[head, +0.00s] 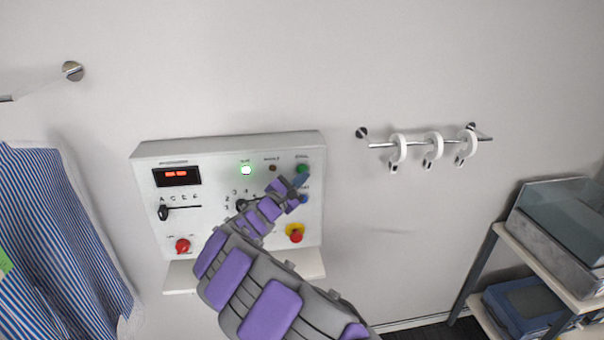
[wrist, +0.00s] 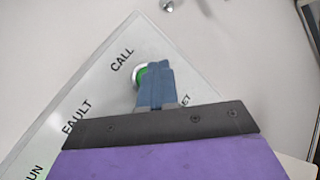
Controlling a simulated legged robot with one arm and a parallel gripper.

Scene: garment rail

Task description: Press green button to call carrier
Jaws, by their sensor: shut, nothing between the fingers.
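The green button (head: 302,169) sits at the upper right of the white control panel (head: 228,150). In the wrist view the green button (wrist: 141,75) lies just under the word CALL, partly hidden by my fingers. My gripper (head: 302,179) is shut and empty, with its blue-grey fingers together. In the wrist view my gripper's fingertips (wrist: 153,66) overlap the button's right side. I cannot tell whether they touch it.
White hooks (head: 432,151) hang on a rail at right. A shelf (head: 540,262) stands lower right; striped cloth (head: 55,240) hangs left.

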